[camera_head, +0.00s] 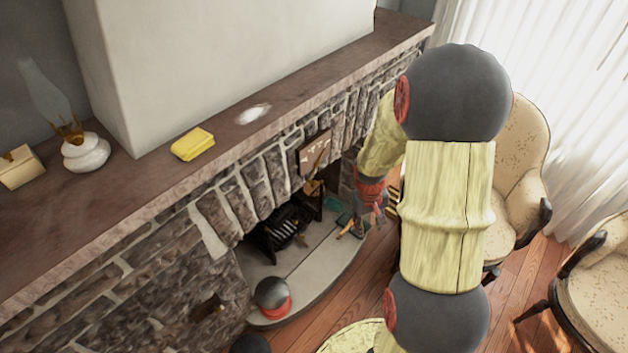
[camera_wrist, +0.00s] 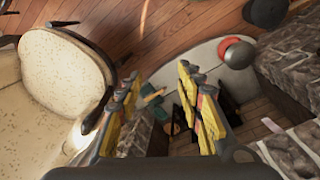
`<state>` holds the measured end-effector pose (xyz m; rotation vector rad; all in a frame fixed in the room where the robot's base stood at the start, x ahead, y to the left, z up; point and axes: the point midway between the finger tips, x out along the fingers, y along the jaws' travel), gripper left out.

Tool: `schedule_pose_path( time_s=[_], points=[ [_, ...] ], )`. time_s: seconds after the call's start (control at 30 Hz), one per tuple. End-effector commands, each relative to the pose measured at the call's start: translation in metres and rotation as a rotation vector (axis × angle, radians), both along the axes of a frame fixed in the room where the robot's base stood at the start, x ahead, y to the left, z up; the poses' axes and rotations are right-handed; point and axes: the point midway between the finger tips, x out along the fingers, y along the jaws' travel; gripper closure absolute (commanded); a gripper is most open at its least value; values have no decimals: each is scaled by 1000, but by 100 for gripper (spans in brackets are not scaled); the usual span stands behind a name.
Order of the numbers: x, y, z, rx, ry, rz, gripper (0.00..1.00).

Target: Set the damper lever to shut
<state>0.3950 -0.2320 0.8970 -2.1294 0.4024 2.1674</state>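A small pinkish-brown plate (camera_head: 311,150) is fixed to the stone front above the fireplace opening in the head view. A thin lever (camera_head: 318,163) seems to stand on it, pointing up and to the right; its exact setting is too small to tell. My gripper (camera_head: 374,212) is right of the plate and lower, in front of the fireplace and apart from the lever. In the wrist view my gripper (camera_wrist: 163,98) has its yellow fingers wide apart, with nothing held between them. I cannot make out the lever for sure in the wrist view.
A black grate (camera_head: 284,230) stands in the fireplace on a pale curved hearth (camera_head: 318,262). A black-and-red round object (camera_head: 272,297) is at the hearth's left. The mantel (camera_head: 215,135) holds a yellow box (camera_head: 193,144) and a lamp (camera_head: 85,152). An armchair (camera_head: 525,150) stands close right of my arm.

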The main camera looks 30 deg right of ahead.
Motion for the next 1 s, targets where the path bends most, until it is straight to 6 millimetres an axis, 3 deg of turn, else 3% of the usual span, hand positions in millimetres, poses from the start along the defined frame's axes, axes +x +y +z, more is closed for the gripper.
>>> schedule_pose_path(
  time_s=[0.2, 0.4, 0.57, 0.7, 0.8, 0.87, 0.93, 1.0],
  points=[
    [25, -51, -79, -9, -62, 59, 63],
    [50, -79, -157, 1, -193, 144, 63],
    [74, -81, -216, 28, -360, 227, 63],
    [102, -64, -253, 66, -573, 312, 63],
    [127, -45, -259, 93, -752, 373, 63],
    [145, -32, -254, 108, -867, 414, 63],
    [166, -18, -237, 124, -1010, 465, 63],
    [188, -10, -207, 129, -1156, 515, 63]
  ],
)
